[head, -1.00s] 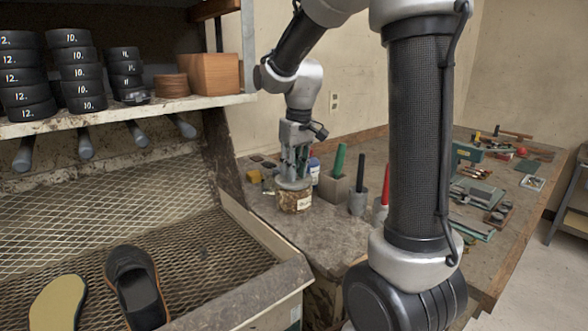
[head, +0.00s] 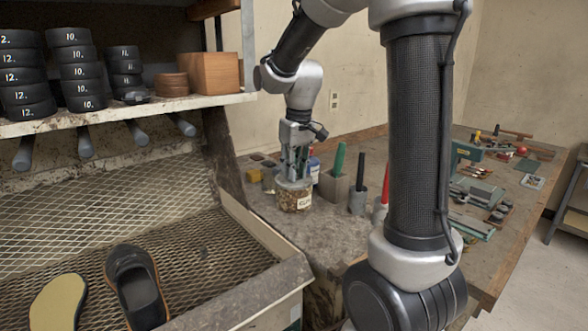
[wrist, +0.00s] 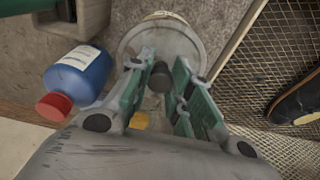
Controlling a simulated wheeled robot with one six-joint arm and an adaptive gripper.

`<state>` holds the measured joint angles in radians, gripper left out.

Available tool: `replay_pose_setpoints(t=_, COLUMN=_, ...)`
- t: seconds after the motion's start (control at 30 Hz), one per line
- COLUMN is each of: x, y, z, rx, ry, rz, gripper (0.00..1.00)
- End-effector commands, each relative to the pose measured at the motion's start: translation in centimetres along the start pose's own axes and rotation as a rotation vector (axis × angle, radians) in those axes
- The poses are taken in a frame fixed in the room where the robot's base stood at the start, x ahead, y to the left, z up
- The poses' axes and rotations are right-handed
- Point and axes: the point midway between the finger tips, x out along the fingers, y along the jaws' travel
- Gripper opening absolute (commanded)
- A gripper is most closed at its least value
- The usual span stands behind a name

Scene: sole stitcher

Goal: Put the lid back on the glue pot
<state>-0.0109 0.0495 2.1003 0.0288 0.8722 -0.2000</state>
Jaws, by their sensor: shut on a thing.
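The glue pot (head: 294,200), a brown-stained jar with a pale label, stands on the bench near its left front edge. My gripper (head: 294,174) is right above it, pointing down. In the wrist view my gripper (wrist: 160,88) has its green-padded fingers shut on the dark knob of the grey round lid (wrist: 188,48). The lid is at the pot's mouth in the head view; whether it is fully seated I cannot tell. The pot's label shows a little past the lid's top edge in the wrist view.
A blue bottle with a red cap (wrist: 82,75) is close beside my gripper. A grey block holding a green-handled tool (head: 335,186) and a dark cup (head: 358,200) stand to the right. The mesh tray (head: 205,232) is at left. Bare bench lies in front of the pot.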

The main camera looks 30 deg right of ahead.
Motion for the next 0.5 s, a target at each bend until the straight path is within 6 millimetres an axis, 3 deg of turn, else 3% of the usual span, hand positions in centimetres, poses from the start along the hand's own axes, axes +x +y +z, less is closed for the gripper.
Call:
replay_pose_setpoints(t=0.3, x=0.03, y=0.00, z=0.02, rx=0.000, ry=0.000, rz=0.000, gripper=0.00)
replay_pose_setpoints(t=0.33, x=0.03, y=0.00, z=0.02, rx=0.000, ry=0.000, rz=0.000, gripper=0.23)
replay_pose_setpoints(t=0.47, x=0.03, y=0.00, z=0.02, rx=0.000, ry=0.000, rz=0.000, gripper=0.46)
replay_pose_setpoints(t=0.5, x=0.03, y=0.00, z=0.02, rx=0.000, ry=0.000, rz=0.000, gripper=0.46)
